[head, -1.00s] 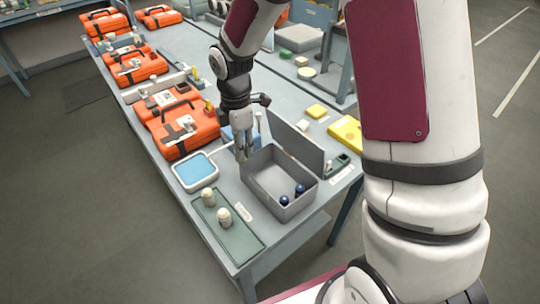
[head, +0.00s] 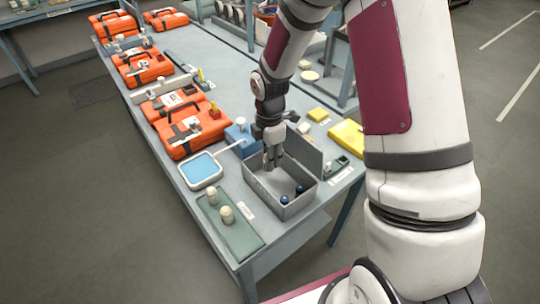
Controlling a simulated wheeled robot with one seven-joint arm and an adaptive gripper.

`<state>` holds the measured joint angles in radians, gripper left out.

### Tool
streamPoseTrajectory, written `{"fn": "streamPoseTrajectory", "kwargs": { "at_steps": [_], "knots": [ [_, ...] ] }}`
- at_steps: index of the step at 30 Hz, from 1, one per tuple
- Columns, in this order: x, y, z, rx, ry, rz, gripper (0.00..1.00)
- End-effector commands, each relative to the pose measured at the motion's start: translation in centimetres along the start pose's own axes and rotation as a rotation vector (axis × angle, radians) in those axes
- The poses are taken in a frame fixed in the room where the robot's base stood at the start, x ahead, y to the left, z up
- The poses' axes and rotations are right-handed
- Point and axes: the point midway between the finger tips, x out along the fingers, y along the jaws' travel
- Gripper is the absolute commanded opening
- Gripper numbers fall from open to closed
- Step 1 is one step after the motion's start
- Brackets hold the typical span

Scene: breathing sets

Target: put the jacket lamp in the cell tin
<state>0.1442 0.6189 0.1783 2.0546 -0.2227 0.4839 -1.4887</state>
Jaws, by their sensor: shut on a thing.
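My gripper (head: 270,162) points down at the far left part of an open grey box (head: 295,208), which I take to be the cell tin. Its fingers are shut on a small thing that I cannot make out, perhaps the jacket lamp. The fingertips appear over or just inside the box; their height is hard to tell. The box's grey lid (head: 304,150) stands raised along its far right side. Two dark blue round things (head: 284,199) (head: 299,190) lie inside at the near end.
Two cream-topped pieces (head: 213,196) (head: 226,214) stand on a green mat (head: 240,238) in front. A blue-topped white tray (head: 201,170) and a blue box (head: 236,133) are to the left. Orange cases (head: 190,136) line the table's left side. Yellow items (head: 347,137) lie behind.

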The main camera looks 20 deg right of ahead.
Motion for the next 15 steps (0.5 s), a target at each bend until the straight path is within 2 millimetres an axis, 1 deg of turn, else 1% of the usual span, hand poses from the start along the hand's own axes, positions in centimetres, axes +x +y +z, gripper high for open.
{"fn": "streamPoseTrajectory", "kwargs": {
  "at_steps": [15],
  "knots": [
    [1.2,0.0,0.0,0.001,0.0,0.0,0.0]
  ]
}}
